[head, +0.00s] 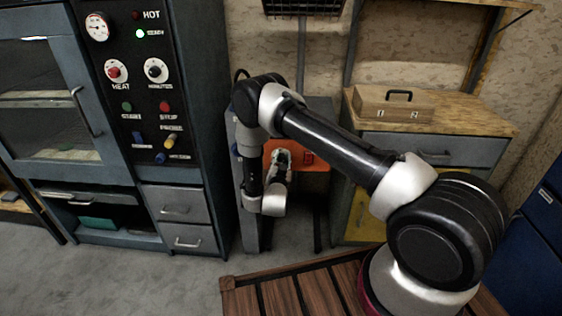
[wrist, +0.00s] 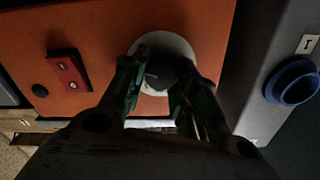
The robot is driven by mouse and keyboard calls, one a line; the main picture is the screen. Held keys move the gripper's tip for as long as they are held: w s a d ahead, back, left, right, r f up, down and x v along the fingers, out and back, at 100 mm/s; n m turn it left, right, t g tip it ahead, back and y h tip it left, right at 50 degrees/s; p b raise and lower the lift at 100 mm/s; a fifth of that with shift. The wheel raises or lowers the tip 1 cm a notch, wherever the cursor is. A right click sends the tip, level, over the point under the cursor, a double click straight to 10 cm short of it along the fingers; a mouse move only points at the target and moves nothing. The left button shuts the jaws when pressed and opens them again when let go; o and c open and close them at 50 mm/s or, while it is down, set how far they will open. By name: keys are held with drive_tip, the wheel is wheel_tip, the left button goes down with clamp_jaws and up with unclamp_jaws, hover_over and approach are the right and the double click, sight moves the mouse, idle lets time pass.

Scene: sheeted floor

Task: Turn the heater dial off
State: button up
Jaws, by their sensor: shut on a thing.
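The heater is an orange-fronted unit (head: 318,154) low against the wall, behind my arm in the head view. Its orange face (wrist: 100,30) fills the upper left of the wrist view. The heater dial (wrist: 158,76) is a dark knob on a round white plate (wrist: 168,42). My gripper (head: 282,157) reaches down to the orange face. In the wrist view its two fingers (wrist: 158,84) are on either side of the knob, shut on it. The fingers partly cover the dial, so its pointer setting cannot be read. In the head view the gripper hides the dial.
A red switch (wrist: 68,70) and a black button (wrist: 39,90) sit left of the dial. A blue ring-like part (wrist: 292,82) is on the grey surface at right. A tall oven cabinet (head: 205,100) stands left; a wooden box (head: 375,105) sits on the bench.

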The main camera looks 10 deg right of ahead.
drive_tip(key=n, duration=0.5)
drive_tip(key=shift+a, duration=0.1)
drive_tip(key=n, duration=0.5)
drive_tip(key=shift+n, duration=0.4)
drive_tip(key=n, duration=0.5)
drive_tip(key=shift+a+f+n, duration=0.1)
drive_tip(key=shift+f+n, duration=0.05)
drive_tip(key=shift+n, duration=0.15)
drive_tip(key=n, duration=0.5)
drive_tip(key=shift+f, duration=0.1)
drive_tip(key=shift+n, duration=0.3)
drive_tip(key=o, duration=1)
